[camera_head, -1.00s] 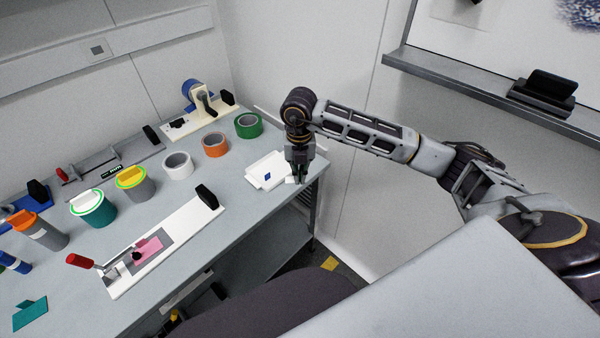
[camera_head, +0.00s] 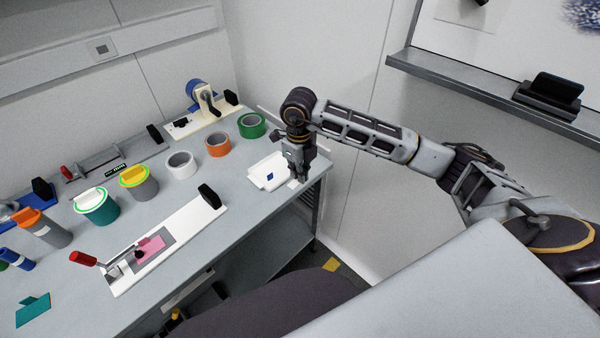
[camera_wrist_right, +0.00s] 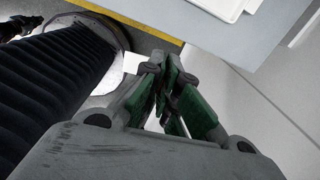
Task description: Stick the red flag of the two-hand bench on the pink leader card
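The pink leader card (camera_head: 149,249) lies on a grey patch of a long white board (camera_head: 187,227) on the bench, beside a clamp with a red handle (camera_head: 83,258). A small white piece (camera_head: 293,184) lies by the fingertips. I cannot make out the red flag. My left gripper is out of view.
Tape rolls in white (camera_head: 181,165), orange (camera_head: 217,145) and green (camera_head: 252,126) line the back of the bench. Lidded tubs (camera_head: 97,206) and a blue-and-white device (camera_head: 204,103) stand behind the board. The bench (camera_head: 235,205) is clear between board and pad.

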